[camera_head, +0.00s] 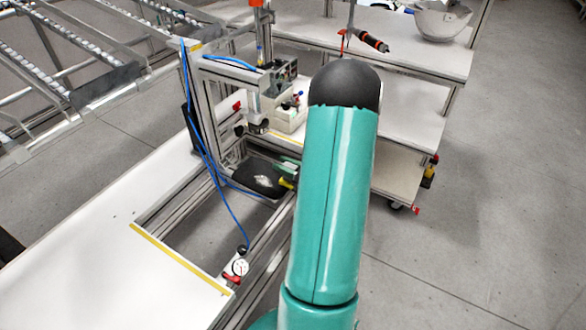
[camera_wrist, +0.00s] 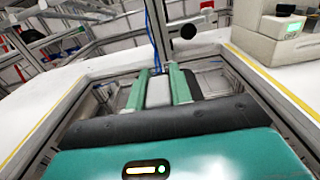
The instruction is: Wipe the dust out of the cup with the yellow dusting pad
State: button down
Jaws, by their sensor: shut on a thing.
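The cup (camera_head: 250,172) is a dark, shallow recess low in the metal frame in the head view, with a pale dust patch (camera_head: 264,181) on its floor. A small piece of the yellow dusting pad (camera_head: 286,183) shows at the cup's right side; whether it touches the cup I cannot tell. In the wrist view my gripper (camera_wrist: 158,75) has its two teal fingers closed on a light grey block, which seems to be the pad's holder. The pad's yellow face is hidden there. My arm covers most of the gripper in the head view.
A metal post frame with a blue hose (camera_head: 216,180) rises beside the cup. A dial gauge (camera_head: 240,267) is on the near rail. A white table (camera_head: 110,265) is at left; a shelf cart with a white helmet shell (camera_head: 441,22) stands behind at right.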

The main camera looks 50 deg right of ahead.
jog(key=shift+w+a+f, duration=0.15)
jog(key=shift+w+f, duration=0.5)
jog(key=shift+w, duration=1)
jog(key=shift+w+a+f, duration=0.15)
jog(key=shift+w+f, duration=0.45)
jog(key=shift+w, duration=1)
jog(key=shift+w+a+f, duration=0.15)
jog(key=shift+w+f, duration=0.5)
jog(key=shift+w, duration=1)
jog(key=shift+f, duration=0.75)
dwell(0.7)
jog(key=shift+s, duration=0.1)
